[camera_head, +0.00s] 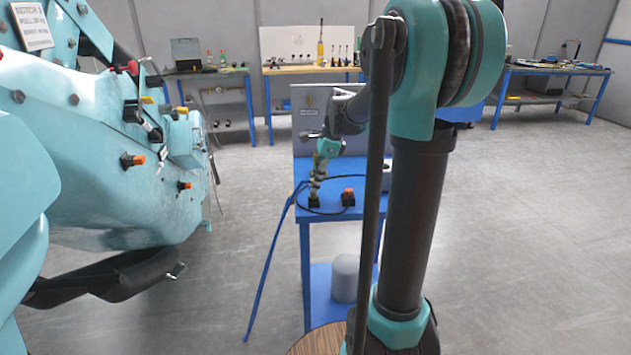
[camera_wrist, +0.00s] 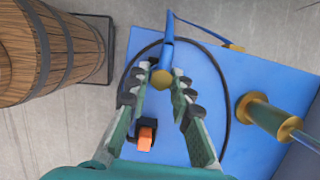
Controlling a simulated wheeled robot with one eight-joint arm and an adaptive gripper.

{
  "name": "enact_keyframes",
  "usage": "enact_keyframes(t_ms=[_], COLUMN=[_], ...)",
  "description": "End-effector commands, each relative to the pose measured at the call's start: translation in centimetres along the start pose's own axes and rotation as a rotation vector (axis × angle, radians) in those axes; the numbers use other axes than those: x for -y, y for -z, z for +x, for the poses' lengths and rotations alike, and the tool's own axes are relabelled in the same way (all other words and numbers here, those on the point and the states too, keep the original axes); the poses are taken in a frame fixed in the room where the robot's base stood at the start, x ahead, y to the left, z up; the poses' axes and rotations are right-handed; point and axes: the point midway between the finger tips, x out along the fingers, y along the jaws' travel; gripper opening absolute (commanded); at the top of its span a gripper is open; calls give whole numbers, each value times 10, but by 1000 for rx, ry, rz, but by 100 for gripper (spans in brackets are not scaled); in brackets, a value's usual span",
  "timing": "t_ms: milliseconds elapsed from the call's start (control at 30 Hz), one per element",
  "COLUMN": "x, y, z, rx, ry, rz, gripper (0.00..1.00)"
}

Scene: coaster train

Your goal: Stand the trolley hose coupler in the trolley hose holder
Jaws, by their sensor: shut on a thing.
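My gripper (camera_head: 318,172) reaches down over the blue trolley. In the wrist view its fingers (camera_wrist: 161,90) are closed around a small brass-ended piece (camera_wrist: 161,78), which appears to be the hose coupler. Below the gripper, a small black block (camera_head: 314,202) stands on the trolley top. A black block with an orange top (camera_head: 348,197) stands to its right; the orange part also shows in the wrist view (camera_wrist: 145,137). I cannot tell which block is the holder, or whether the coupler touches one. The fingers partly hide the coupler.
The blue trolley (camera_head: 334,220) carries a looped black hose (camera_wrist: 228,125). A brass cylinder (camera_wrist: 256,107) stands at its right in the wrist view. A wooden barrel (camera_wrist: 45,52) is beside the trolley. A large teal machine (camera_head: 90,160) fills the left. Grey floor is open at right.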

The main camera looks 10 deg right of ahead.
Motion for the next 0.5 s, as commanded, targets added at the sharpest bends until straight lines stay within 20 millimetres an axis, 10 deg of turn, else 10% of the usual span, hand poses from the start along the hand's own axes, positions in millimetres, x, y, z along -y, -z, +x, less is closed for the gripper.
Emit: enact_keyframes(t_ms=[500], x=[0], y=[2], z=[8], rx=[0], ry=[0], rz=[0], gripper=[0])
